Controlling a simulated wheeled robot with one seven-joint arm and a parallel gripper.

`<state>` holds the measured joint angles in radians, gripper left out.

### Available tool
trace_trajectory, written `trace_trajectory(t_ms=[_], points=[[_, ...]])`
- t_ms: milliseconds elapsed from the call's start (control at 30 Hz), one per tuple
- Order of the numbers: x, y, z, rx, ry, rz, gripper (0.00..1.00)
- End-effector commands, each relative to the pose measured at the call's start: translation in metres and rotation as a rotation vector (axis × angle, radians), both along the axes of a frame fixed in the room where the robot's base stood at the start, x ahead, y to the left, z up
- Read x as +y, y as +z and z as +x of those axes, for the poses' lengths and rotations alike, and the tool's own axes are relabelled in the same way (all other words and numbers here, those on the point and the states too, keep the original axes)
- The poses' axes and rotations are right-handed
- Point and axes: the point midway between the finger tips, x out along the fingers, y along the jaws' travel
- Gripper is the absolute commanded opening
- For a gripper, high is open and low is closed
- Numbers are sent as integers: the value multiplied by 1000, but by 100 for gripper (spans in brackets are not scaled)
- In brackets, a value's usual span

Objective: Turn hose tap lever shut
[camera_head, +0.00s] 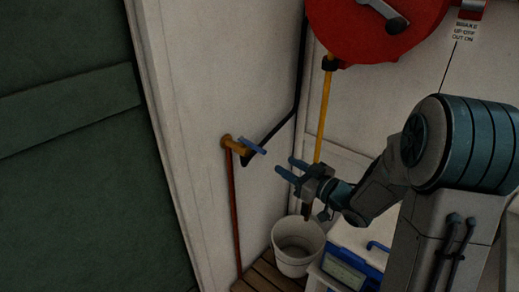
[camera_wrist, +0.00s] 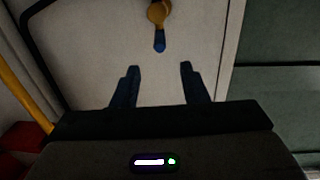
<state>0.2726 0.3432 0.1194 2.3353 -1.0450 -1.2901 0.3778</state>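The hose tap (camera_head: 237,146) is a brass fitting on the white wall, with a blue lever (camera_head: 252,146) sticking out from it toward the right. In the wrist view the brass tap (camera_wrist: 157,12) is at the top, and the blue lever (camera_wrist: 159,41) hangs below it, beyond the fingertips. My gripper (camera_head: 287,168) is to the right of the lever and a little lower, apart from it. Its two blue fingers are spread with nothing between them, as the wrist view also shows (camera_wrist: 160,72).
A red hose reel (camera_head: 377,26) hangs upper right, with a yellow hose (camera_head: 325,110) running down. A white bucket (camera_head: 298,262) stands on wooden slats below my gripper. A blue case (camera_head: 345,270) is beside it. A dark green door (camera_head: 70,150) is at left.

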Motion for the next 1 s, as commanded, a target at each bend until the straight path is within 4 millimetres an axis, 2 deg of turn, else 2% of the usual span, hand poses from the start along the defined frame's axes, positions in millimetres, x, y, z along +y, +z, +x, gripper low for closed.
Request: trace_trajectory(t_ms=[300, 500, 700, 1000], points=[[51, 2, 46, 1, 2, 0, 40], [75, 2, 69, 0, 0, -1, 40], [86, 1, 80, 0, -1, -1, 40], [88, 0, 82, 1, -2, -2, 40]])
